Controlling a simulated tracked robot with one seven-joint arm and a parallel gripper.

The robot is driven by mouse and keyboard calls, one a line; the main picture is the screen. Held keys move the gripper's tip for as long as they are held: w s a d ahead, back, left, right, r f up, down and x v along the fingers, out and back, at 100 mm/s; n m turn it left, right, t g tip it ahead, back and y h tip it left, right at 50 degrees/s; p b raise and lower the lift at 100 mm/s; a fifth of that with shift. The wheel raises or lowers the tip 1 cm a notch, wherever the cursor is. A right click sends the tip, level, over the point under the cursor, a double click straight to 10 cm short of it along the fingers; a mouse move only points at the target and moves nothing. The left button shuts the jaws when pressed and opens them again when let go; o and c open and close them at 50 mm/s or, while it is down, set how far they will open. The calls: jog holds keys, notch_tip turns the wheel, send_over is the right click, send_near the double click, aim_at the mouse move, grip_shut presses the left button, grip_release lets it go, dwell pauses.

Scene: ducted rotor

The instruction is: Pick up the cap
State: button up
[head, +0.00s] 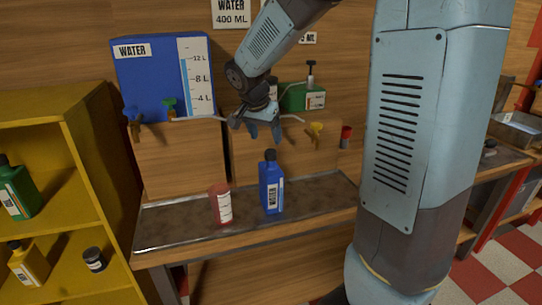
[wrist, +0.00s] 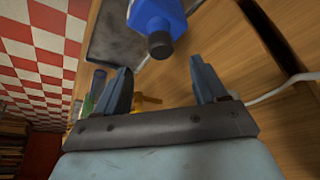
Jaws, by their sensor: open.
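The dark cap (head: 270,154) sits on top of an upright blue bottle (head: 271,190) with a "WATER" label, standing on the metal counter. My gripper (head: 264,133) is above the cap, with its fingers apart and pointing down. In the wrist view, my gripper (wrist: 160,66) is open and empty. The cap (wrist: 160,45) shows there just beyond the fingertips, roughly centred between them, with the blue bottle (wrist: 158,14) behind it. I see no contact between fingers and cap.
A red container (head: 221,204) stands left of the bottle. Behind are wooden boxes (head: 180,165), a yellow tap (head: 316,129) and a blue water tank (head: 150,75). A yellow shelf (head: 60,125) stands at the left. The counter (head: 170,228) is bare at its left end.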

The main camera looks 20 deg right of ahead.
aim_at(270, 151)
jog(key=shift+x, duration=3.7)
jog(key=shift+w, duration=0.1)
jog(key=c, duration=1.1)
jog(key=shift+r, duration=0.15)
